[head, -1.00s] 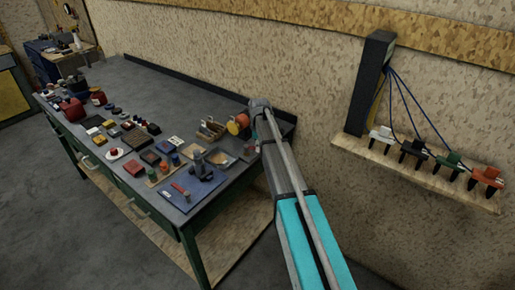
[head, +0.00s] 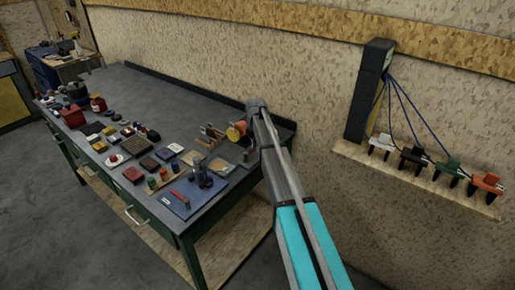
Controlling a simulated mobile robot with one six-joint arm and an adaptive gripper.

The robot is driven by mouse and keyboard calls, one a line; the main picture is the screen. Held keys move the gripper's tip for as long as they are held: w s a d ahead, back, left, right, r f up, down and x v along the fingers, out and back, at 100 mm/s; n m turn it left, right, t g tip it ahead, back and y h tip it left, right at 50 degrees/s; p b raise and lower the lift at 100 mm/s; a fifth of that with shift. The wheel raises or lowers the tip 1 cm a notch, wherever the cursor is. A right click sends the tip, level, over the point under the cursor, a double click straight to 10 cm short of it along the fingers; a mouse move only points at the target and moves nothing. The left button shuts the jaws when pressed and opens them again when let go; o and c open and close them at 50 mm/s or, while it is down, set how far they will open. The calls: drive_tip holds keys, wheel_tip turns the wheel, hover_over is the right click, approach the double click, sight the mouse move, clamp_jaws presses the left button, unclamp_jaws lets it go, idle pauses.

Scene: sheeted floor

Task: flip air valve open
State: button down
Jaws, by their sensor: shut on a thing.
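A blue board (head: 192,205) lies near the front right corner of the workbench. A red handle-like piece (head: 180,197) lies flat on it, beside a dark grey upright fitting (head: 203,173). These may be the air valve, but they are too small to tell for sure. My grey and teal arm reaches up from the bottom right over the bench's right end. I cannot make out my gripper or its fingers; they do not show apart from the arm.
The workbench (head: 190,88) is crowded along its front with small coloured parts; its back strip is clear. An orange round piece (head: 237,131) stands close to my arm. At right, a wall shelf (head: 415,178) holds several clamp-like connectors with blue cables from a dark post (head: 367,95).

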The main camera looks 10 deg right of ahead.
drive_tip(key=shift+w+a+n, duration=0.2)
drive_tip(key=shift+w+n, duration=0.15)
drive_tip(key=shift+n, duration=0.4)
drive_tip(key=shift+w+a+n, duration=0.15)
drive_tip(key=shift+w+n, duration=0.15)
drive_tip(key=shift+n, duration=0.45)
drive_tip(key=c, duration=0.6)
unclamp_jaws()
drive_tip(key=shift+o, duration=0.2)
drive_tip(key=shift+s+d+m, duration=0.1)
drive_tip(key=shift+s+m, duration=0.05)
drive_tip(key=shift+m, duration=0.15)
